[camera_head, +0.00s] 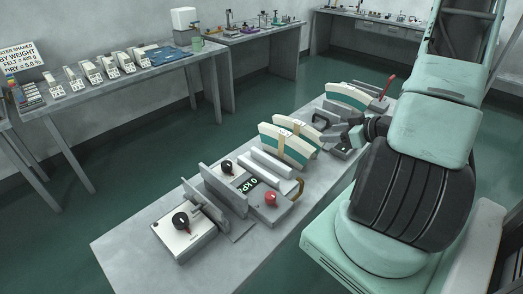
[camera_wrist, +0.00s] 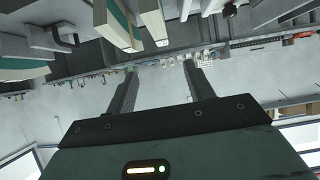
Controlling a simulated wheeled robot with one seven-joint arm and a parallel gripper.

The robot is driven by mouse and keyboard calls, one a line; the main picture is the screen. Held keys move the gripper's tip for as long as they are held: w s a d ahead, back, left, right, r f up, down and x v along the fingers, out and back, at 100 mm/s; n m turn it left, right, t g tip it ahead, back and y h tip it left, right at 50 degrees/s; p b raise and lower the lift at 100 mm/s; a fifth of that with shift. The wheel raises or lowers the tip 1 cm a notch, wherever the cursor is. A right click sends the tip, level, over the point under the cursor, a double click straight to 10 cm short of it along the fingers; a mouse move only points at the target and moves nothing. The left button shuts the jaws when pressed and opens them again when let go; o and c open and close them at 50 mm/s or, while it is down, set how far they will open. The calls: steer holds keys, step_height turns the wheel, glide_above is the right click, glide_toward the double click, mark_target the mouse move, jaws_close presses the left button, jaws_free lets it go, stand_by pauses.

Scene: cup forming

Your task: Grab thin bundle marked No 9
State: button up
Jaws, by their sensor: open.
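No readable "No 9" mark shows, so I cannot tell which bundle it is. Two cream-and-teal curved bundles (camera_head: 290,137) stand close together on the near bench in the head view. Another similar bundle (camera_head: 346,95) stands farther along that bench. In the wrist view, a teal-edged pale bundle (camera_wrist: 118,28) and a thinner pale bundle (camera_wrist: 153,22) show at the top, the thinner one with a small illegible tag at its end. My gripper (camera_wrist: 162,84) is open, with nothing between its fingers, and apart from these bundles. In the head view my arm partly hides the bench's far end.
The near bench (camera_head: 125,244) carries a box with a black knob (camera_head: 181,241), grey upright plates and a panel with a red knob (camera_head: 270,199). A side table (camera_head: 75,113) at left holds several small labelled stacks. Green floor lies free between the tables.

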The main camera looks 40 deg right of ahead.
steer(key=p, duration=0.2)
glide_toward(287, 133)
steer(key=shift+w+a+f, duration=0.2)
steer(key=shift+w+f, duration=0.35)
steer(key=shift+f, duration=0.05)
steer(key=shift+w+a+f, duration=0.15)
steer(key=shift+w+f, duration=0.35)
steer(key=shift+f, duration=0.1)
steer(key=shift+w+r+p+x, duration=0.15)
steer(key=shift+p+x, duration=0.5)
steer(key=shift+x, duration=0.7)
steer(key=shift+w+r+p+x, duration=0.15)
steer(key=shift+p+x, duration=0.45)
steer(key=shift+x, duration=0.7)
steer(key=shift+d+r, duration=0.1)
steer(key=shift+d, duration=0.15)
jaws_close()
